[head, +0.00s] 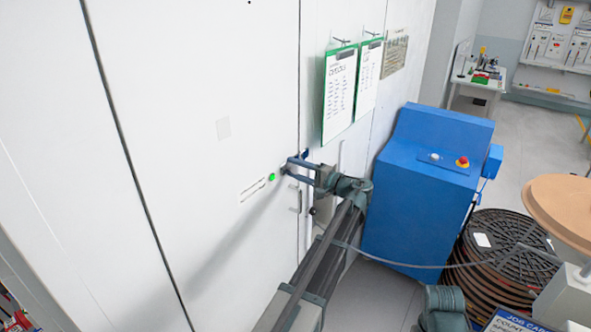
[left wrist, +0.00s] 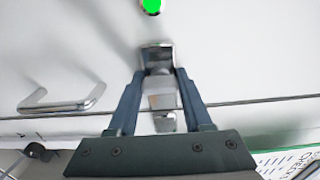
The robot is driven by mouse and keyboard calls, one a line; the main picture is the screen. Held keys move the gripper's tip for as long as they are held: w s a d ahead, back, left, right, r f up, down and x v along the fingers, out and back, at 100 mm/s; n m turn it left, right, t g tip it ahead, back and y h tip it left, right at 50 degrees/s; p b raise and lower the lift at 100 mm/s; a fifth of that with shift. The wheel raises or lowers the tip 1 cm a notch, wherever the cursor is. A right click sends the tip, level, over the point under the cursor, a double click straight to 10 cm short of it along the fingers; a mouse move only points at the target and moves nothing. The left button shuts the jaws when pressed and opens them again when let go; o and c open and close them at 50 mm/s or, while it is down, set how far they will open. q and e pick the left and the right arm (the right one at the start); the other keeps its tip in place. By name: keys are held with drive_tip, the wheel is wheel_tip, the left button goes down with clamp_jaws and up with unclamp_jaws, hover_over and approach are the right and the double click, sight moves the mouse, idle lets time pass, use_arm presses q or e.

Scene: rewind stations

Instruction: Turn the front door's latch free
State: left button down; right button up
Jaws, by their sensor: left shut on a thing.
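The front door is a tall white panel (head: 225,75) on the left of the head view. My left gripper (head: 287,166) is against it near the seam, beside a green light (head: 271,177). In the left wrist view, my left gripper (left wrist: 158,77) is shut on the latch (left wrist: 157,57), a small grey metal piece, with one finger on each side. A metal part (left wrist: 165,122) shows past the seam, in line with the latch. The fingers partly hide the latch, and I cannot tell whether it still catches. My right gripper is not in view.
A bar handle (left wrist: 62,106) is on the door close to the gripper. Green-framed clipboards (head: 340,92) hang to the right of the seam.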

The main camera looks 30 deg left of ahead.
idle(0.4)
use_arm(q)
drive_tip(key=shift+c, duration=1.6)
unclamp_jaws()
drive_tip(key=s+d, duration=0.1)
drive_tip(key=d, duration=1.3)
drive_tip(key=shift+a, duration=0.1)
drive_tip(key=s+d+f+m+h+b, duration=0.1)
drive_tip(key=s+d+f+h, duration=0.4)
drive_tip(key=s+f, duration=0.3)
drive_tip(key=s+d+f+m+h+b, duration=0.1)
drive_tip(key=s+d+f+h, duration=0.35)
drive_tip(key=f, duration=0.45)
drive_tip(key=s+d+f+h, duration=0.3)
drive_tip(key=s+d+f, duration=0.1)
drive_tip(key=s+d, duration=0.3)
drive_tip(key=s+d+f+g+h+b, duration=0.1)
drive_tip(key=s+d+f+h, duration=0.3)
drive_tip(key=s+d, duration=0.2)
drive_tip(key=shift+s+d+m, duration=0.4)
drive_tip(key=shift+d, duration=0.3)
